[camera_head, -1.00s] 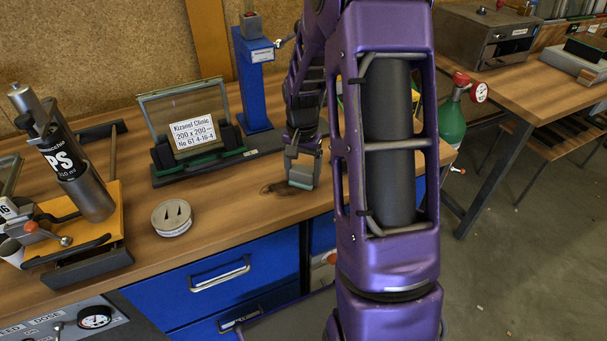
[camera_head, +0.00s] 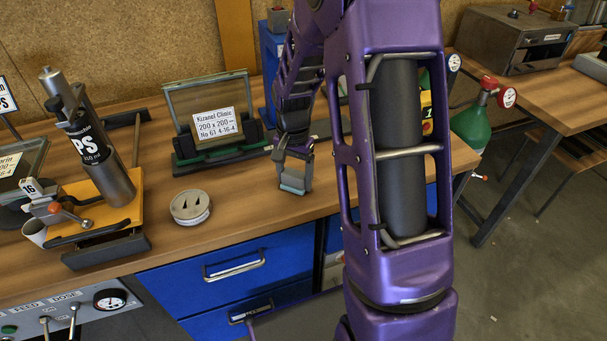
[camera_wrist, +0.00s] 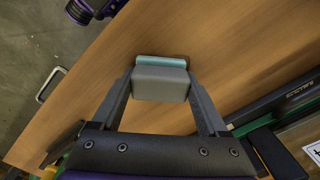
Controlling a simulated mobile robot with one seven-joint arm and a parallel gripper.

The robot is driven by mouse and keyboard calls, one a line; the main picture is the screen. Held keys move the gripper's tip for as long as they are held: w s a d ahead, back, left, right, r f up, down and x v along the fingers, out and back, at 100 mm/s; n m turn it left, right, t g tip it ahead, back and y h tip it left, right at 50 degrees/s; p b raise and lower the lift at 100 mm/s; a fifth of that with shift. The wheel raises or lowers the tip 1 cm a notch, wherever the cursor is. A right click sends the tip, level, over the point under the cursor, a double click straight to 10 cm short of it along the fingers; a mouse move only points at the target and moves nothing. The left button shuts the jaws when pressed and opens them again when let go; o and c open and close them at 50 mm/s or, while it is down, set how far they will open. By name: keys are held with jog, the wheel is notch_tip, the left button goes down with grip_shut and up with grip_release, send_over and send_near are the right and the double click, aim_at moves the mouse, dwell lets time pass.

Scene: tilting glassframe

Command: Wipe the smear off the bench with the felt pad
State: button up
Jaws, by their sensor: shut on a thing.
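My gripper (camera_head: 296,168) is shut on the felt pad (camera_head: 293,187), a grey block with a pale teal layer beneath. In the wrist view the fingers grip the grey block (camera_wrist: 160,84) from both sides, and the teal layer (camera_wrist: 160,61) shows along its far edge. The pad is low at the wooden bench top (camera_head: 245,200), near its front edge, and looks to be touching it. No smear shows in either current view; the pad is over the place where it was, so I cannot tell whether any lies hidden underneath.
A glass pane in a tilting frame (camera_head: 176,113) with a label stands behind and left of the pad. A round tin (camera_head: 190,207) sits left on the bench. An orange-based dispenser (camera_head: 122,203) is farther left. Bare wood lies between tin and pad.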

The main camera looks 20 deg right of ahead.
aim_at(320, 177)
jog(key=shift+a+f, duration=0.1)
jog(key=shift+a, duration=2.2)
jog(key=shift+w, duration=0.55)
jog(key=shift+d+f, duration=0.1)
jog(key=shift+d, duration=2.1)
jog(key=shift+d+r, duration=0.15)
jog(key=shift+d, duration=1.75)
jog(key=shift+d+r, duration=0.1)
jog(key=shift+d, duration=1.75)
jog(key=shift+r, duration=0.1)
notch_tip(320, 177, up, 4)
jog(key=p, duration=0.3)
jog(key=shift+r, duration=0.9)
